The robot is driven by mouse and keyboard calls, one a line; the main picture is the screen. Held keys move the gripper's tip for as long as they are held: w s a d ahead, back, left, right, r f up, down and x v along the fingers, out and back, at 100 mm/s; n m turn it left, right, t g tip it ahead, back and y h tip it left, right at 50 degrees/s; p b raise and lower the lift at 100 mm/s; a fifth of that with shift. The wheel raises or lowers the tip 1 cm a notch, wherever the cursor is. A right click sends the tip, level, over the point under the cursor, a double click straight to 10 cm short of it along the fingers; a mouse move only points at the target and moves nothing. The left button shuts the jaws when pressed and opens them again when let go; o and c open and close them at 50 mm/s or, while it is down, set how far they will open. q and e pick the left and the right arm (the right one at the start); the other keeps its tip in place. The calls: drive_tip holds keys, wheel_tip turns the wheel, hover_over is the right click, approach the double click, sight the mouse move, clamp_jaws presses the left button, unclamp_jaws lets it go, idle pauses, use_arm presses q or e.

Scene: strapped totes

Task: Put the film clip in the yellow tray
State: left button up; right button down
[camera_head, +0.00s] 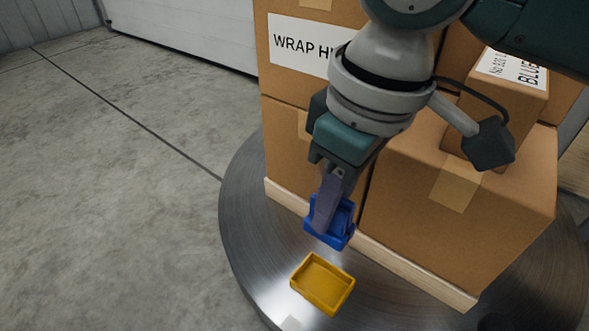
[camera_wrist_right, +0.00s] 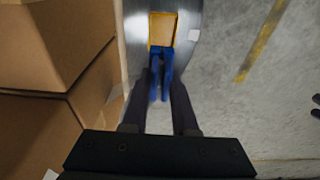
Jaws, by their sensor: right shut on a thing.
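My right gripper (camera_head: 322,222) comes down from above in the head view, its fingers pointing down and shut on the blue film clip (camera_head: 342,236). The clip has raised edges, and the fingers hide part of it. In the right wrist view the blue clip (camera_wrist_right: 163,68) shows between the two dark fingers (camera_wrist_right: 161,78).
Stacked cardboard boxes (camera_head: 470,215) stand on a wooden base (camera_head: 420,278), close to the right of my gripper. The round metal plate (camera_head: 245,215) has bare room left of the yellow tray. Open concrete floor (camera_head: 110,200) lies to the left.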

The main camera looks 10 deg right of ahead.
drive_tip(key=f+b, duration=0.2)
drive_tip(key=f, duration=0.2)
drive_tip(key=f+b, duration=0.3)
drive_tip(key=f, duration=0.1)
drive_tip(key=shift+s+f, duration=0.2)
drive_tip(key=shift+f, duration=0.05)
wheel_tip(320, 180, down, 5)
drive_tip(key=b, duration=0.3)
drive_tip(key=shift+r+b, duration=0.2)
drive_tip(key=shift+b, duration=0.15)
use_arm(q)
wheel_tip(320, 180, down, 10)
drive_tip(key=shift+s, duration=0.3)
use_arm(e)
drive_tip(key=shift+r, duration=0.1)
use_arm(q)
drive_tip(key=shift+f, duration=0.1)
use_arm(e)
drive_tip(key=c, duration=1.1)
unclamp_jaws()
drive_tip(key=shift+c, duration=0.2)
drive_tip(key=o, duration=0.5)
drive_tip(key=shift+c, duration=0.2)
